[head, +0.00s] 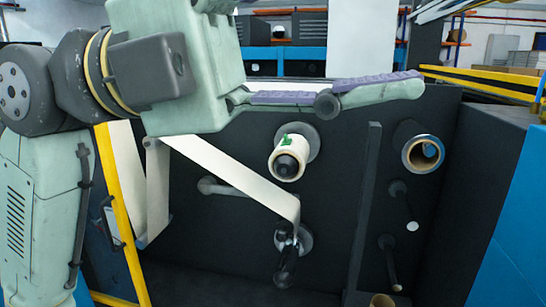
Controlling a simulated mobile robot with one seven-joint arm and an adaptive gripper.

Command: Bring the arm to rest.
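My arm comes in from the left, and its pale green and dark grey links cover the left and upper middle of the head view. My gripper (378,87) reaches right across the top of the dark machine panel. One long finger with a ribbed purple pad shows, and nothing lies against the pad. The other finger is not clearly in view and seems cut off by the top edge. I see nothing held. The fingertip is above the panel's rolls in the picture; the depth gap is unclear.
The dark panel (345,215) carries a white roll (287,160) with a green mark, and a roll with a tan rim (421,153). A pale web (225,172) runs down to a lower roller (288,255). A yellow bar (122,215) stands at left, a blue panel (515,215) at right.

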